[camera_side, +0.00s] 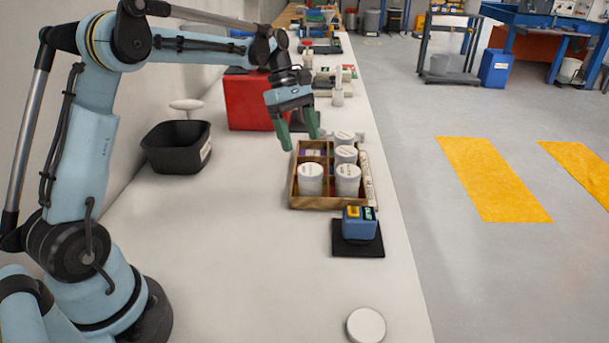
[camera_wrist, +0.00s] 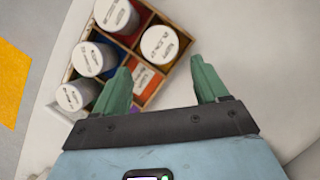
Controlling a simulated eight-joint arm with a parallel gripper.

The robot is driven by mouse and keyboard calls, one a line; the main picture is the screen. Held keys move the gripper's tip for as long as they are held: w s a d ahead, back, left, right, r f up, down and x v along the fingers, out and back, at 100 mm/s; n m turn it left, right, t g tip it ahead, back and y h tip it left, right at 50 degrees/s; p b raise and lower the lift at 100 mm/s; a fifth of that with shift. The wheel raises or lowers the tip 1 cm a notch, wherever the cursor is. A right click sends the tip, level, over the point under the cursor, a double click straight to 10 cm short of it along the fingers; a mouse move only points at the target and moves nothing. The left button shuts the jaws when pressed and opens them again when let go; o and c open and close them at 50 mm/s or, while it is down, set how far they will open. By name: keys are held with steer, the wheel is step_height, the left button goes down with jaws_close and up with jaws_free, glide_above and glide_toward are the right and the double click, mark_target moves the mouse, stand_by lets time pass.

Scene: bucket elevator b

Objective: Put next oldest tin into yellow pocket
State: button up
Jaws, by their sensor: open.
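A wooden tray (camera_side: 330,204) with divided pockets stands on the bench and holds several white tins. In the side view, one tin (camera_side: 310,179) is at the front left, one (camera_side: 347,181) at the front right, and others (camera_side: 345,155) stand behind on the right. The lids carry dark print too small to read. The wrist view shows the tin lids (camera_wrist: 165,43) and an uncovered pocket (camera_wrist: 143,79) with an orange-red floor and pale label. My gripper (camera_side: 298,138) is open and empty, above the tray's back left.
A blue device (camera_side: 360,223) sits on a black pad in front of the tray. A black bin (camera_side: 177,150) and a red box (camera_side: 247,102) stand to the left. A white round disc (camera_side: 366,325) lies near the front.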

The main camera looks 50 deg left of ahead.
steer(key=s+d+r+m+t+y, duration=0.3)
steer(key=s+d+r+m, duration=0.25)
steer(key=s+m, duration=0.3)
steer(key=s+d+f+m+t+y, duration=0.1)
steer(key=s+d+f+m+t, duration=0.2)
steer(key=s+m, duration=0.5)
steer(key=shift+s+d+f+m+t, duration=0.15)
steer(key=shift+d+f+m+t, duration=0.1)
steer(key=shift+f+m+t, duration=0.45)
stand_by(0.6)
